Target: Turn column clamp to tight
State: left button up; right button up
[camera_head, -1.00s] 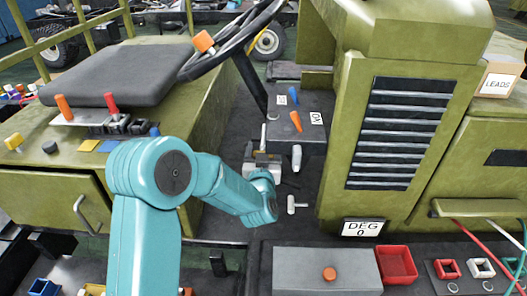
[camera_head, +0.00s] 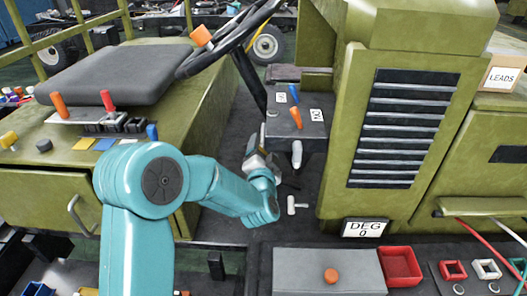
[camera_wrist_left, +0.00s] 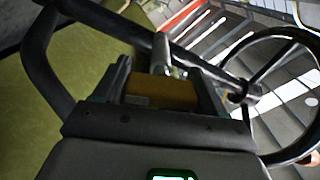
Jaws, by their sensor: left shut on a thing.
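The dark steering column (camera_head: 250,85) slants down from the steering wheel (camera_head: 228,40) to the cab floor. My left gripper (camera_head: 255,158) is low by the column's foot, tilted, with its jaws partly hidden by my wrist. In the left wrist view, the column (camera_wrist_left: 205,72) crosses diagonally in front of my left gripper (camera_wrist_left: 163,78). The fingers are shut on a short grey metal lever, the column clamp (camera_wrist_left: 161,50), which stands out at the column. Its gripped end is mostly hidden between the fingers. My right gripper is not in view.
A dark console (camera_head: 297,122) with orange and blue levers stands close right of my left gripper. A small white T-handle (camera_head: 295,205) rises from the floor nearby. The seat (camera_head: 118,72) is at the left. The louvred green cowl (camera_head: 400,130) bounds the right.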

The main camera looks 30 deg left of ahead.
pick_arm(q)
jog(key=m, duration=0.4)
jog(key=shift+m, duration=0.3)
jog(key=shift+f+m+p, duration=0.1)
jog(key=shift+m+p, duration=0.35)
jog(key=shift+m, duration=1.45)
jog(key=o, duration=1)
jog(key=shift+d, duration=0.1)
jog(key=shift+c, duration=0.2)
jog(key=b+v, duration=1)
jog(key=v, duration=0.6)
jog(key=shift+s, duration=0.2)
